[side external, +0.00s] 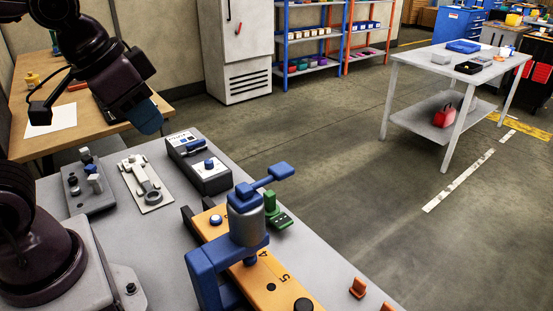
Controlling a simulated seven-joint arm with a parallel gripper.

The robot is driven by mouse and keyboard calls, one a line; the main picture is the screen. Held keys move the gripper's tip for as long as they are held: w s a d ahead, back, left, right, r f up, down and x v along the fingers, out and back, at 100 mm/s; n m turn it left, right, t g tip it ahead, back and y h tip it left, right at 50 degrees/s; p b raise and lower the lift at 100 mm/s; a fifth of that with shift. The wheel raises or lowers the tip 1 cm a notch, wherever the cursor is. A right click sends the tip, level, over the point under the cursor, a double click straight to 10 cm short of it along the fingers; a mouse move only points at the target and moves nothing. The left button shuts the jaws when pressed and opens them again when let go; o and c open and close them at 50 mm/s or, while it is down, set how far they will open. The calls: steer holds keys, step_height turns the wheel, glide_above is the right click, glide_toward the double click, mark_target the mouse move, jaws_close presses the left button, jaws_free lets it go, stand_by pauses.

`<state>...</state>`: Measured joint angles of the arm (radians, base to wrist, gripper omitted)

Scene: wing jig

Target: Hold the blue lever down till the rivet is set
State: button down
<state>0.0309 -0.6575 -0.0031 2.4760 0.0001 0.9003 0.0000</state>
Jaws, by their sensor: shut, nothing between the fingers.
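The blue lever (264,181) sticks out to the right from the top of the rivet press, ending in a wider blue pad. The press has a grey cylinder (250,225) on a blue frame (205,276) and stands over the orange jig bar (222,237), marked 4 and 5. The rivet under the press cannot be made out. My gripper (148,118), with blue fingertips, is shut and empty. It is in the upper left, above the back of the grey bench, well apart from the lever.
On the grey bench (145,236) are a control box (199,162) with a blue knob, a light plate with a clamp (146,184), a grey block with pegs (90,190) and a green piece (277,212). Orange brackets (357,288) sit near its right edge. Space above the bench is open.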

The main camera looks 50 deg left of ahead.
steer(key=w+d+r+m+g, duration=0.1)
steer(key=w+d+m+g, duration=0.1)
steer(key=w+d+m, duration=0.3)
steer(key=w+d+r+m+g, duration=0.1)
steer(key=w+d+r+m, duration=0.15)
steer(key=w, duration=0.55)
step_height(320, 180, up, 3)
steer(key=m+g, duration=0.2)
steer(key=m, duration=0.7)
glide_above(282, 167)
steer(key=shift+f+m, duration=0.15)
steer(key=shift+m, duration=0.4)
step_height(282, 167, down, 14)
steer(key=shift+f, duration=0.1)
